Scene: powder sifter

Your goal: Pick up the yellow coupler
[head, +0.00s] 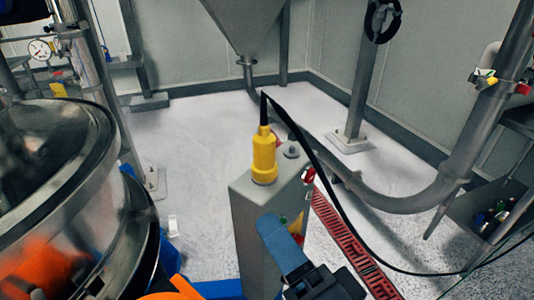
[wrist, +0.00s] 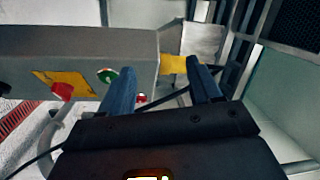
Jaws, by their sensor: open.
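The yellow coupler (head: 264,158) stands upright on top of the grey control box (head: 250,215), with a black cable coming out of its upper end. In the wrist view the coupler (wrist: 173,65) sticks out from the end of the box, and the right finger partly covers it. My gripper (head: 274,232) is in front of the box, lower in the head picture than the coupler. In the wrist view my gripper (wrist: 161,67) is open and empty, its two blue fingers apart, with the coupler showing between their tips. I see no contact with the coupler.
The box face carries a red button (wrist: 62,91) and a green button (wrist: 107,76). A large steel vessel (head: 70,190) stands close on the left. The black cable (head: 330,180) loops down to the right, past a steel pipe (head: 410,203) and a red floor grate (head: 350,245).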

